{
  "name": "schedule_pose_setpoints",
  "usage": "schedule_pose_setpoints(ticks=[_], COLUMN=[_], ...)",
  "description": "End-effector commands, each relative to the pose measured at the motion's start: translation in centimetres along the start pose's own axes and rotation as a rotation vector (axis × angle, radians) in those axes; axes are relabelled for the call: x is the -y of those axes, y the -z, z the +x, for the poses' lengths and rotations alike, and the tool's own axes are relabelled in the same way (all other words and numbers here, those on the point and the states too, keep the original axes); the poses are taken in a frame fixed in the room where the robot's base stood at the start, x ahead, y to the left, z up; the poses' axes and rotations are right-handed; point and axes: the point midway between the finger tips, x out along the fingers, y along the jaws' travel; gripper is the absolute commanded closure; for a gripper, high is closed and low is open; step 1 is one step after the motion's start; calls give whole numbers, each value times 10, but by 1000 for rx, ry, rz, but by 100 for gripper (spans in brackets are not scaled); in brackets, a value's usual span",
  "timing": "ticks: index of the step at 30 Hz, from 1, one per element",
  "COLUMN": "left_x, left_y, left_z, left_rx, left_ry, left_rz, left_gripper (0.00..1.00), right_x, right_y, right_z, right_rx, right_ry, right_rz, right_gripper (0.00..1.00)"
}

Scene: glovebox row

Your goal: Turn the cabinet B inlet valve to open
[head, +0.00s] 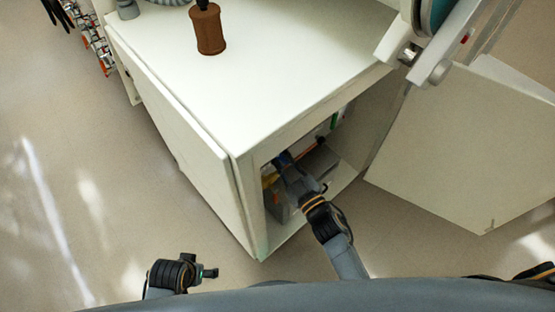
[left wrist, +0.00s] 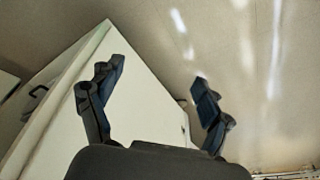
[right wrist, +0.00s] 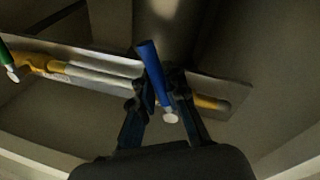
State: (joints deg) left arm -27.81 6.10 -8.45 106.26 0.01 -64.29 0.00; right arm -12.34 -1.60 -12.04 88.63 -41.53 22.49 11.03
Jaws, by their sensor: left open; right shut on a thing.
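A pipe (right wrist: 95,72) with yellow and pale grey sections runs along a flat plate in the right wrist view. A blue valve handle (right wrist: 149,58) stands across this pipe, at a steep angle to it. My right gripper (right wrist: 163,88) is shut on the blue handle. In the head view my right gripper (head: 284,162) reaches inside the white cabinet (head: 245,62) through its open front. My left gripper (head: 208,272) is outside, low and left of the cabinet; in the left wrist view (left wrist: 160,90) it is open and empty. I see no label naming the cabinet.
A green handle (right wrist: 8,62) sits at the pipe's left end. A brown bottle-like object (head: 208,30) stands on the cabinet top. A pale panel (head: 465,150) is right of the opening. Bare floor (head: 75,190) lies left of the cabinet.

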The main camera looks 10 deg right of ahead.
Motion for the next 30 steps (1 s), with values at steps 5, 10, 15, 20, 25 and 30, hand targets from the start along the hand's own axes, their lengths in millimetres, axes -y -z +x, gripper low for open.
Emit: schedule_pose_setpoints(ticks=[5,10,15,20,25,30], left_x=[1,1,1,1,1,1], left_y=[4,6,6,7,7,7], left_z=[-7,-12,-14,-14,-14,-14], left_rx=[-5,-7,-8,-8,-8,-8], left_ry=[1,1,1,1,1,1], left_rz=[-1,-1,-1,-1,-1,-1], left_gripper=[21,21,21,21,21,21], right_x=[-3,-5,-6,-6,-6,-7], right_y=[-3,-3,-3,-3,-3,-2], right_z=[-2,-1,-1,-1,-1,0], right_rx=[-12,-22,-26,-26,-26,-27], right_ry=[3,4,4,4,4,3], right_rz=[-93,-145,-167,-170,-169,-168], right_gripper=[100,100,100,100,100,64])
